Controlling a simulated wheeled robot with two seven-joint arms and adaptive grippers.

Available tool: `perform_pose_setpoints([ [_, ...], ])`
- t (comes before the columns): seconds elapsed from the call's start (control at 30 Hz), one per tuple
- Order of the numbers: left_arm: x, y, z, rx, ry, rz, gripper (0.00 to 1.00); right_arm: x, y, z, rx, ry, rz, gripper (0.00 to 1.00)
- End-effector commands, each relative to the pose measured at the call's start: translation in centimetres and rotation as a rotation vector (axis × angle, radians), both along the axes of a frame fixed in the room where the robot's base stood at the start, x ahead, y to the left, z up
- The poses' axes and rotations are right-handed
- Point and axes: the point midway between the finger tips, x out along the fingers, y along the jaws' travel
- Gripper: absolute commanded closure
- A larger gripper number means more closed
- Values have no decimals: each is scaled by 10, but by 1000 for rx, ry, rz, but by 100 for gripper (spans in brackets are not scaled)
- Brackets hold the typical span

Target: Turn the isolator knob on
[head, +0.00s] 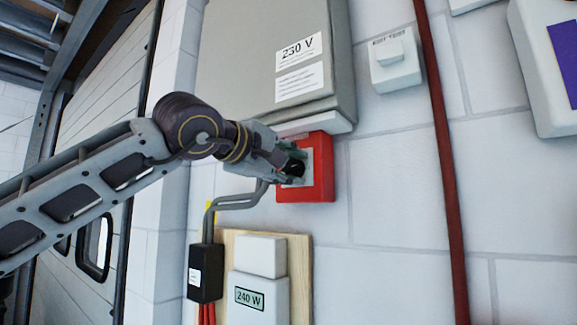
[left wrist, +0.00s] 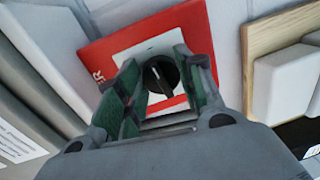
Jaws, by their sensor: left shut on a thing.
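The isolator is a red box (head: 321,170) with a pale face plate, fixed to the white wall below the grey cabinet in the head view. Its round black knob (left wrist: 160,74) shows in the left wrist view, with a pale line across its grip. My left gripper (head: 292,165) is at the knob, its fingers on either side of it and shut on it. The green-padded fingers also show in the left wrist view (left wrist: 158,88). In the head view the fingers partly hide the knob. My right gripper is not in view.
A grey cabinet (head: 260,60) marked 230 V hangs just above the isolator. A red pipe (head: 441,150) runs down the wall to the right. Below are a black box (head: 206,272) with cables and a white meter (head: 258,290) on a wooden board (head: 300,270).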

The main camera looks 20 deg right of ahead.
Motion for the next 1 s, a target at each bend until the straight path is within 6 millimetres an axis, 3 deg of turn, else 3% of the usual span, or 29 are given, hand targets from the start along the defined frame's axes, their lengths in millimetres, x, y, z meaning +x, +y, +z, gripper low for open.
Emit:
perform_pose_setpoints([
  [0.73, 0, -1, -1, 80, -101, 0, 86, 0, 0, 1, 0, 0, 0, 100],
  [0.77, 0, -1, -1, 80, -101, 0, 61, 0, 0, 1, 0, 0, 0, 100],
  [0.9, 0, -1, -1, 79, -100, 0, 43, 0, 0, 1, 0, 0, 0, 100],
  [1.0, 0, 0, -1, 79, -100, 0, 41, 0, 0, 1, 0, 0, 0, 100],
])
